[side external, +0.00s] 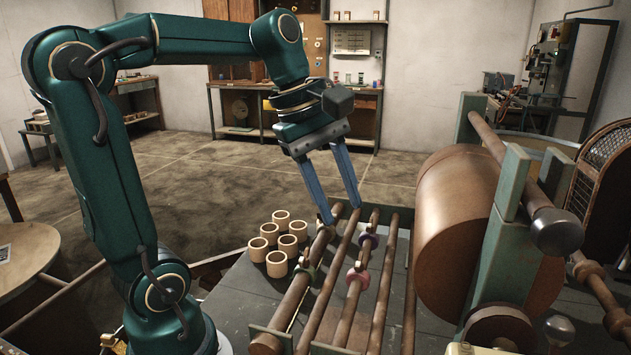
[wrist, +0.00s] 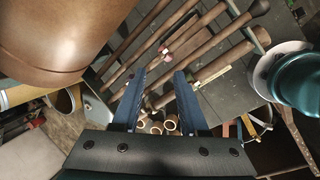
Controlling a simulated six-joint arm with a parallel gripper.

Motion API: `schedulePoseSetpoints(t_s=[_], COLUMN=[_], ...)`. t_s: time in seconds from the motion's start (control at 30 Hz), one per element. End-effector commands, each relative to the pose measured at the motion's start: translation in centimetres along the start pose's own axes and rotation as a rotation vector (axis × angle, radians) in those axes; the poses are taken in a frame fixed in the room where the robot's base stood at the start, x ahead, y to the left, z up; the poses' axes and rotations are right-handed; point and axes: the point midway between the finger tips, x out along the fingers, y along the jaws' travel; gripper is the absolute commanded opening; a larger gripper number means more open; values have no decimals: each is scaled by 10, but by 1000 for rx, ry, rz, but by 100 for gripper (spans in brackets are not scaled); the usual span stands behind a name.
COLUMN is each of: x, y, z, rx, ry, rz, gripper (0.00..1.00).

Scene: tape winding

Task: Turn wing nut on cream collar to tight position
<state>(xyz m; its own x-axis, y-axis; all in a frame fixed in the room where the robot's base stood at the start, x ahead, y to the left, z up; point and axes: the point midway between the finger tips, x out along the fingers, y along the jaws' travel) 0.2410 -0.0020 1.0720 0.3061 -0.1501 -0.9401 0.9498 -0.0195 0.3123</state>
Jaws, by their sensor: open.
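A small pale collar (side external: 307,272), cream or greenish, sits around the leftmost brown rod (side external: 290,302) in the side view. It looks like the cream collar, but its wing nut is too small to make out. A second light shape on that rod is partly hidden behind a fingertip. My gripper (side external: 342,212) is open and empty, its two blue fingers pointing down above the far part of the rods. The finger tips are apart, beyond the pale collar from the side camera. In the wrist view the open fingers (wrist: 160,73) reach toward the rods.
A pink collar (side external: 358,276) and a purple collar (side external: 369,240) sit on a neighbouring rod. Several loose cream rings (side external: 277,264) stand on the bench left of the rods. A large brown drum (side external: 455,225) and its green frame stand close on the right.

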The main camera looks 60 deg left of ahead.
Motion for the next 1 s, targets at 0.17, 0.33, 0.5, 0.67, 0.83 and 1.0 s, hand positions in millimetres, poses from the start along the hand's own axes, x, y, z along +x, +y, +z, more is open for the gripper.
schedulePoseSetpoints(t_s=[0.17, 0.33, 0.5, 0.67, 0.83, 1.0], x=[7, 18, 30, 39, 59, 76], y=[29, 31, 17, 13, 12, 12], z=[-65, -124, -158, -160, -157, -155], rx=[-469, -724, -833, -849, -847, -844], ry=[-61, -97, -109, -109, -109, -108], rz=[-42, -59, -81, -81, -83, -82], gripper=[43, 43, 43, 43, 43, 43])
